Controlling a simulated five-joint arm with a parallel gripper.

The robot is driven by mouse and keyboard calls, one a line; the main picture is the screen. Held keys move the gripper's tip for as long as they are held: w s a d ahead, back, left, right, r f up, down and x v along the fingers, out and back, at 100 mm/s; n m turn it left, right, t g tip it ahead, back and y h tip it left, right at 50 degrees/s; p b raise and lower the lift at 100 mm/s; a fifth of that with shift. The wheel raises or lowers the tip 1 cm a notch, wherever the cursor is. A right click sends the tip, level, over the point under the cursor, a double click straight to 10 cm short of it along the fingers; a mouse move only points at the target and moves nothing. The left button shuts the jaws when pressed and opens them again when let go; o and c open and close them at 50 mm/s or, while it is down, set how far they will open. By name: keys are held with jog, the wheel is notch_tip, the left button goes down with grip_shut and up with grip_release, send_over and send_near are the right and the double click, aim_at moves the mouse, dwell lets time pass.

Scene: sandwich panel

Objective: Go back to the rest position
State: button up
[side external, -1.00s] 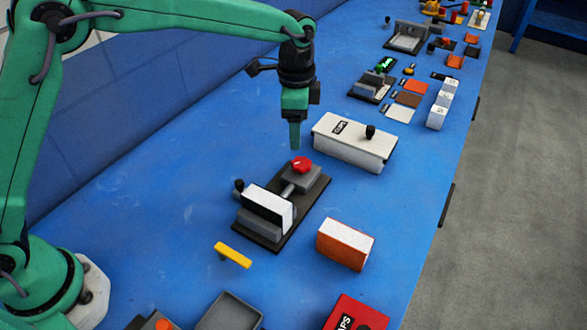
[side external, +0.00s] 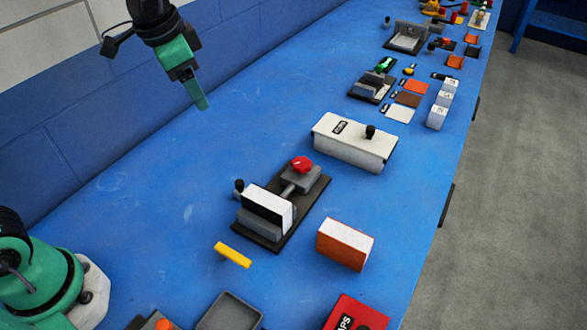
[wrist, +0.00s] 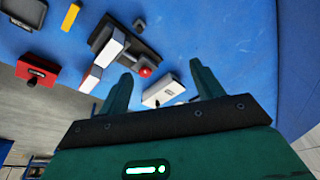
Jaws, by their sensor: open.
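My gripper (side external: 201,104) is raised above the blue bench near the wall, at the upper left of the side view. In the wrist view my gripper (wrist: 160,82) has its two green fingers wide apart with nothing between them. A clamp fixture (side external: 262,238) stands below and to the right of it in the side view. The fixture has a red knob (side external: 302,165) and a white and black block (side external: 268,208) seated in it. The fixture also shows in the wrist view (wrist: 125,50), well away from the fingers.
A white lidded box (side external: 350,152), an orange and white block (side external: 345,244), a yellow bar (side external: 233,255), a grey tray (side external: 230,314) and a red box (side external: 352,314) are on the bench (side external: 170,205). Several small parts sit farther back. The bench's left side is clear.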

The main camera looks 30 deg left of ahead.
jog(key=s+a+f+n+t, duration=0.1)
jog(key=s+a+n, duration=0.2)
jog(key=s, duration=0.4)
jog(key=s+a+f+n+t, duration=0.1)
jog(key=s+a+n, duration=0.2)
jog(key=s, duration=0.5)
jog(key=shift+a+t+y, duration=0.3)
jog(key=shift+a, duration=0.3)
dwell(0.5)
